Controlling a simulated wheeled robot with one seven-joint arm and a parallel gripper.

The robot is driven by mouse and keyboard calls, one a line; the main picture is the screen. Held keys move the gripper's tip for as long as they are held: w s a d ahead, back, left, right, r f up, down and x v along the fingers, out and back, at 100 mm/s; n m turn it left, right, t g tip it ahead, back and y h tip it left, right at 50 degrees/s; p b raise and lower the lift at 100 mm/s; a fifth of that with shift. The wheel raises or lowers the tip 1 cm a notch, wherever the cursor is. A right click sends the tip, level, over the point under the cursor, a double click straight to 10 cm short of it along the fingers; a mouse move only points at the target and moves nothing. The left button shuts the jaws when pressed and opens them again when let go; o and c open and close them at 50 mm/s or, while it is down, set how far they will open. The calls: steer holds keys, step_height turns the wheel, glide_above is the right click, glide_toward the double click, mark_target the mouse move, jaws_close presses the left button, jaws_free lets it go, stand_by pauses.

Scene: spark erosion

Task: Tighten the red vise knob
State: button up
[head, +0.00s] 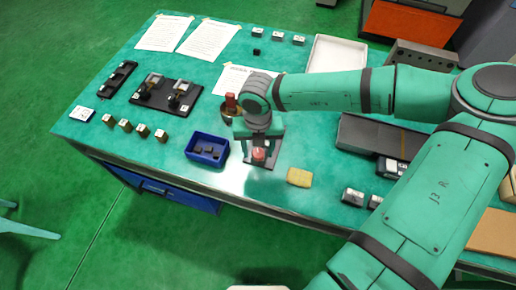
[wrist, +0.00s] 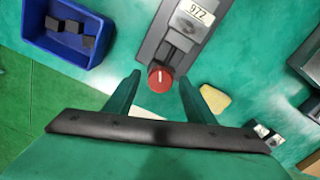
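The red vise knob (wrist: 160,77) sits at the near end of a grey vise (wrist: 158,40) labelled 972, with a white line marked on its face. My gripper (wrist: 158,88) is open, with one finger on each side of the knob and visible gaps between fingers and knob. In the head view, the gripper (head: 258,146) points down over the vise near the table's front edge, and the red knob (head: 259,154) shows just below it. The arm and gripper hide much of the vise in the head view.
A blue bin (head: 207,149) with dark blocks stands left of the vise. A yellow sponge (head: 299,177) lies to the right. Several small brass blocks (head: 125,125) stand farther left. A dark tray (head: 365,138) lies right of the vise.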

mark_target(258, 153)
steer(key=shift+r, duration=0.1)
step_height(258, 153, up, 11)
steer(key=shift+f, duration=0.2)
stand_by(0.6)
